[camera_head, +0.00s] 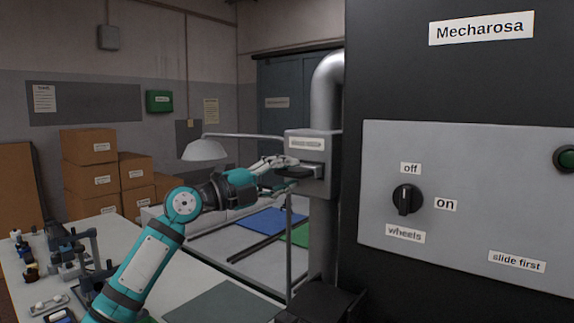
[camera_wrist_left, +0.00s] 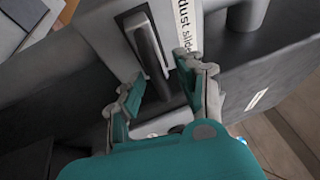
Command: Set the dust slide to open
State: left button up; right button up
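The dust slide is a grey housing (camera_head: 318,150) on the metal duct, with a dark handle (camera_head: 312,171) at its front. In the left wrist view the grey bar-shaped handle (camera_wrist_left: 150,45) stands out beside a white label (camera_wrist_left: 188,28) reading "dust slide". My left gripper (camera_head: 292,172) is at the housing. In the left wrist view my left gripper (camera_wrist_left: 162,75) has its two fingers spread, with the near end of the handle between or just beyond their tips. A gap shows; I cannot tell whether either finger touches. My right gripper is not in view.
A black machine (camera_head: 450,80) fills the right side, with a grey panel (camera_head: 480,220) and a black knob (camera_head: 407,199) labelled off and on. A lamp (camera_head: 205,150) stands behind my arm. A workbench (camera_head: 200,268) with small tools lies below; cardboard boxes (camera_head: 90,160) stand behind.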

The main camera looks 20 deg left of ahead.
pick_arm(q)
jog(key=shift+w+d, duration=0.1)
jog(key=shift+d, duration=0.05)
grip_shut()
dwell(0.4)
jog(key=s+a+b, duration=0.2)
jog(key=s+b, duration=0.3)
jog(key=s, duration=0.1)
jog(key=shift+s+f, duration=0.2)
jog(key=shift+s, duration=0.1)
